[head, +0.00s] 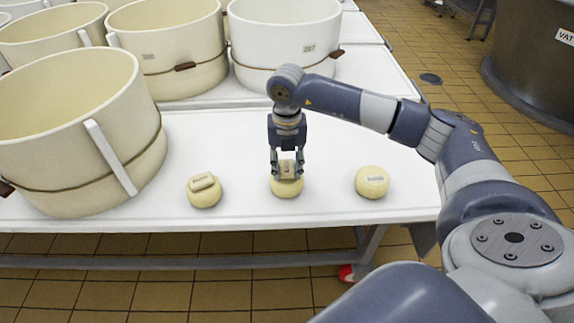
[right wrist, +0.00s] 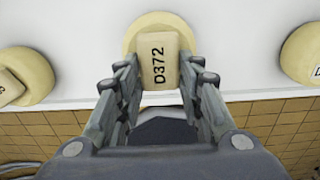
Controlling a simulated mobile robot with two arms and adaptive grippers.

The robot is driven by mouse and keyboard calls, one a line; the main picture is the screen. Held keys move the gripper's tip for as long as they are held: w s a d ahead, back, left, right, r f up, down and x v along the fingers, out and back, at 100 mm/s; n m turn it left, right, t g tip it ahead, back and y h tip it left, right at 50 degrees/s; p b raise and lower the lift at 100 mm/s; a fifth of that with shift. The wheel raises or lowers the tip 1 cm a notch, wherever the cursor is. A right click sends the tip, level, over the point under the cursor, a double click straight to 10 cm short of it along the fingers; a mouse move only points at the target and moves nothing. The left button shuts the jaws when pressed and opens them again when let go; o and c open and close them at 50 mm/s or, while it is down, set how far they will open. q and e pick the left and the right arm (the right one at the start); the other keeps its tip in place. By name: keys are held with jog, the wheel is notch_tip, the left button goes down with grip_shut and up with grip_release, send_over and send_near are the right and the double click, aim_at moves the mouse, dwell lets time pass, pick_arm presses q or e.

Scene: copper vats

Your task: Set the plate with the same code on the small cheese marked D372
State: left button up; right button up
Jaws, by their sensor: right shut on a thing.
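My right gripper (head: 287,172) is shut on a small tan plate (right wrist: 159,62) that reads D372 in the right wrist view. The plate is at the top of the middle small cheese (head: 286,188), which also shows behind it in the right wrist view (right wrist: 140,27). I cannot tell whether plate and cheese touch. The middle cheese's own code is hidden. The left small cheese (head: 205,197) has a tan plate (head: 202,181) on top. The right small cheese (head: 364,186) bears a pale label, unreadable here. My left gripper is out of view.
The cheeses stand near the front edge of a white table (head: 330,215). A large cream mould (head: 60,140) stands close on the left, with several more behind. A metal vat (head: 535,65) is at the far right. The table right of the right cheese is clear.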

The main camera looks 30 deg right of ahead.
jog(key=shift+f, duration=0.4)
dwell(0.6)
pick_arm(q)
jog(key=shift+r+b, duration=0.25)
jog(key=shift+b, duration=0.05)
pick_arm(e)
jog(key=shift+f, duration=0.15)
jog(key=o, duration=1.1)
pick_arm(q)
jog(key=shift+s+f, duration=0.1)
pick_arm(e)
jog(key=shift+o, duration=0.2)
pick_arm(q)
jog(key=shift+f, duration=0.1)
